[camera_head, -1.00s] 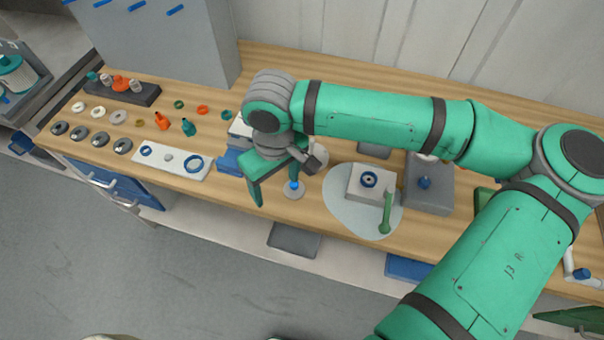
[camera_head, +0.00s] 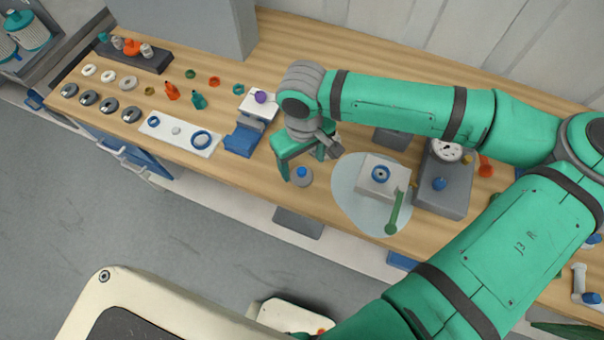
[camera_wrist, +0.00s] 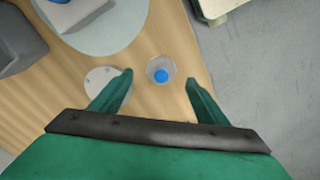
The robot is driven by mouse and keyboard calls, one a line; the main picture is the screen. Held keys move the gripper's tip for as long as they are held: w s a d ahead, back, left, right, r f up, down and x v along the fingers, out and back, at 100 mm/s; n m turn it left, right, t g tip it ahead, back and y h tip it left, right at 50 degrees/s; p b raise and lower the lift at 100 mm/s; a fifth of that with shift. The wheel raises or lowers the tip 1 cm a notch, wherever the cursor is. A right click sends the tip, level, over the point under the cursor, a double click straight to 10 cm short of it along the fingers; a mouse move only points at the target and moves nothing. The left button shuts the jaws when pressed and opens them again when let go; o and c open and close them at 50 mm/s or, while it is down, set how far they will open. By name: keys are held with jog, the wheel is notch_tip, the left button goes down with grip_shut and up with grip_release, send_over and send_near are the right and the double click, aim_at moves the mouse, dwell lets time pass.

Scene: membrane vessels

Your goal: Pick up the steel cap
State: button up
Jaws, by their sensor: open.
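A small round grey piece with a blue centre (camera_head: 302,176) stands near the bench's front edge. In the wrist view this blue-centred piece (camera_wrist: 160,71) lies between my fingertips as seen from above, with a gap on each side. A flat light-grey disc (camera_wrist: 101,80) with small holes lies beside it, partly behind the left finger; my gripper hides it in the head view. I cannot tell for sure which of the two is the steel cap. My gripper (camera_wrist: 158,78) is open, empty and pointing down; its fingers (camera_head: 302,164) also show in the head view.
A pale rounded mat (camera_head: 345,198) with a white block (camera_head: 372,188) and green handle (camera_head: 394,214) lies to the right. A grey box with a dial (camera_head: 437,185) stands beyond. A blue stand (camera_head: 242,140) and white plate (camera_head: 165,137) are left.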

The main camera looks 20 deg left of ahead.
aim_at(302, 170)
jog(key=shift+a+f, duration=0.15)
jog(key=shift+f, duration=1.05)
jog(key=shift+a+f, duration=0.1)
jog(key=shift+f, duration=1.05)
jog(key=c, duration=1.3)
jog(key=shift+o, duration=0.2)
jog(key=shift+r, duration=0.1)
